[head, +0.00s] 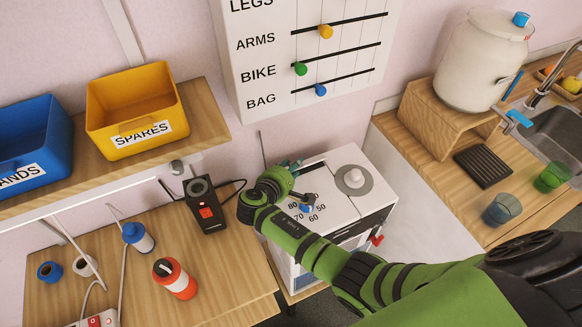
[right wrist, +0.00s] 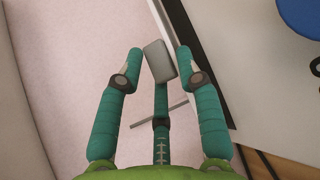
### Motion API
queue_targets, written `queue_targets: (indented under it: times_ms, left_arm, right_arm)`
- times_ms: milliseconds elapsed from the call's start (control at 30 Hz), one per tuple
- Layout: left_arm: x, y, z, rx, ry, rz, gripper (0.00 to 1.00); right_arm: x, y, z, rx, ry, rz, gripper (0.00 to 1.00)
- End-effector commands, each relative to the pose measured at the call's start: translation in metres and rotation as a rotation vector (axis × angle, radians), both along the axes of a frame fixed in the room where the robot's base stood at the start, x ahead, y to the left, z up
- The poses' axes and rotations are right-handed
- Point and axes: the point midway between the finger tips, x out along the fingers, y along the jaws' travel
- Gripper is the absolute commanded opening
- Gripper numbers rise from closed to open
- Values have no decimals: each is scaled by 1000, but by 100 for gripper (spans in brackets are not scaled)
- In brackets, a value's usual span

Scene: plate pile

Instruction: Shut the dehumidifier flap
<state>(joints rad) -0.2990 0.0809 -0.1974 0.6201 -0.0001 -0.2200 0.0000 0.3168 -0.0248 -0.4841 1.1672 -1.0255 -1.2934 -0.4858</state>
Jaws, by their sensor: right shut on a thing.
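The dehumidifier (head: 335,215) is a white box at the centre of the head view, with a numbered scale, a blue pointer (head: 306,207) and a grey dial with a white knob (head: 353,180) on top. My right gripper (head: 291,168) is over its back left corner. In the right wrist view, the teal fingers (right wrist: 155,62) are around a small grey block (right wrist: 160,62), beside the box's dark-edged side. I cannot tell whether this block belongs to the flap. My forearm hides part of the box, and the flap's position is unclear. My left gripper is out of view.
A black device with a red button (head: 206,211) and several bottles stand on the left wooden table. A shelf above holds blue and yellow bins (head: 130,100). A wooden stand with a white tank (head: 485,60) is on the right counter.

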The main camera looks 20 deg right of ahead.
Motion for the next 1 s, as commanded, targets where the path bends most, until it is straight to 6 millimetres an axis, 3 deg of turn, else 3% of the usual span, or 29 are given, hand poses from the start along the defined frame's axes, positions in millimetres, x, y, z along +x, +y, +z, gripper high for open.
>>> queue_targets:
  times_ms: [33,100,300,733,767,1000]
  left_arm:
    - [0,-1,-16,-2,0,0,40]
    - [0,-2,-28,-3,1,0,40]
    - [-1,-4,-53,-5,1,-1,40]
    - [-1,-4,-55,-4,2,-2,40]
    - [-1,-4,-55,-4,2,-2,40]
    - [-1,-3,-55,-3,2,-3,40]
  right_arm:
    - [-5,-1,-13,-4,-43,3,3]
    - [-7,-1,-17,-2,-114,3,3]
    - [-12,-1,-20,4,-252,2,3]
    - [-14,-1,-17,7,-291,2,3]
    - [-14,-1,-17,7,-291,2,44]
    - [-14,-1,-17,9,-291,1,45]
